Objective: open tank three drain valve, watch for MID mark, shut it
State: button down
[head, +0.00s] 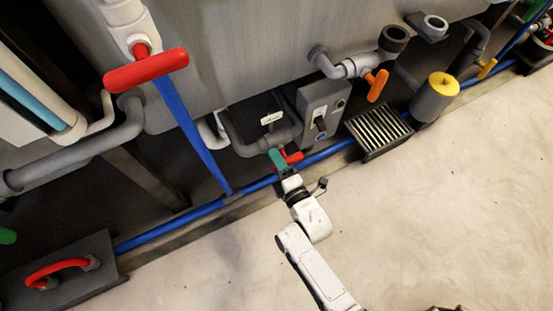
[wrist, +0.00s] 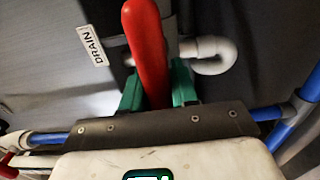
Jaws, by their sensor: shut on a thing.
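The drain valve's red lever (wrist: 147,50) stands between my gripper's green fingers (wrist: 158,90) in the wrist view. My gripper (head: 283,161) is shut on this lever. In the head view the red lever (head: 294,158) shows only partly, behind the green fingers, below a grey pipe under the tank. A white label reading DRAIN (wrist: 93,46) is beside it; the label (head: 271,118) is too small to read in the head view. A tube with a blue strip (head: 30,97) stands at the far left. No MID mark is legible, and no tank number can be read.
A grey switch box (head: 322,110) and a floor grate (head: 379,130) are right of the valve. A blue pipe (head: 170,224) runs along the wall's foot. Another red handle (head: 146,70) and an orange handle (head: 377,86) are higher up. The pale floor at lower right is clear.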

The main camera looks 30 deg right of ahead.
jog(key=shift+f, duration=0.1)
jog(key=c, duration=1)
grip_release()
jog(key=shift+o, duration=0.2)
jog(key=s+p, duration=0.3)
jog(key=s, duration=0.7)
jog(key=shift+s+p, duration=0.3)
jog(key=shift+s, duration=0.1)
